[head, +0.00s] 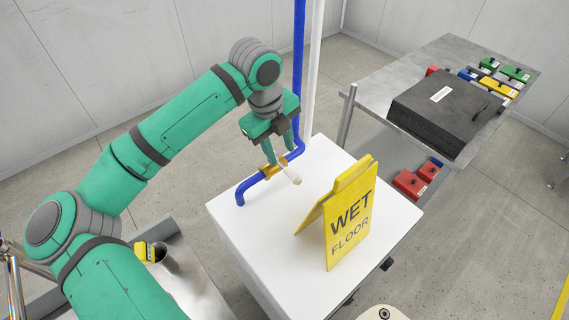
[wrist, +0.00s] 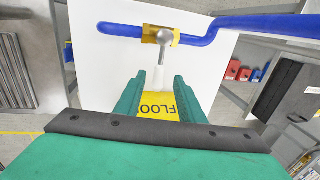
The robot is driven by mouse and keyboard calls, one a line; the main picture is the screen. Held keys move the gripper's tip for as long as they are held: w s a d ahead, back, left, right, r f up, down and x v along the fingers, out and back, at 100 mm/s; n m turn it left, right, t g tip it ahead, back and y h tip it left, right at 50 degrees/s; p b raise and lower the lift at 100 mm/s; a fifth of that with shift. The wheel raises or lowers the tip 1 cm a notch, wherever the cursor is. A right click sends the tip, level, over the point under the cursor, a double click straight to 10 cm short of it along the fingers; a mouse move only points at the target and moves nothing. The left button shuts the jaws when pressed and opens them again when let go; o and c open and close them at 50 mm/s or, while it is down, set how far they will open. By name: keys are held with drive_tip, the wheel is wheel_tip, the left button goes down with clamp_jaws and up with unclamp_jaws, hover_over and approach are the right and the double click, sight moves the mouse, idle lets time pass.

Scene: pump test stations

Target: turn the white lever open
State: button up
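The white lever (head: 291,176) sticks out from a yellow valve body (head: 270,171) on the blue pipe (head: 250,183), above the white cabinet top. In the wrist view the lever (wrist: 163,48) shows as a pale rounded end and short stem in front of the yellow valve (wrist: 150,34). My gripper (head: 281,150) is above and close to the valve, pointing down. In the wrist view its fingers (wrist: 159,80) stand apart with nothing held between them, and the lever lies just beyond the fingertips. I cannot tell whether they touch it.
A yellow wet floor sign (head: 350,220) stands on the white cabinet (head: 250,220), right of the lever. The blue pipe rises behind my gripper, beside a white pole (head: 313,70). A metal table (head: 400,75) at right holds a black case (head: 445,112) and several coloured boxes.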

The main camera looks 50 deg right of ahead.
sight(285, 167)
drive_tip(key=f, duration=0.2)
drive_tip(key=d+f, duration=0.1)
drive_tip(key=f, duration=0.4)
drive_tip(key=shift+s+d+f, duration=0.1)
drive_tip(key=shift+d+f, duration=0.1)
drive_tip(key=shift+d, duration=0.05)
clamp_jaws()
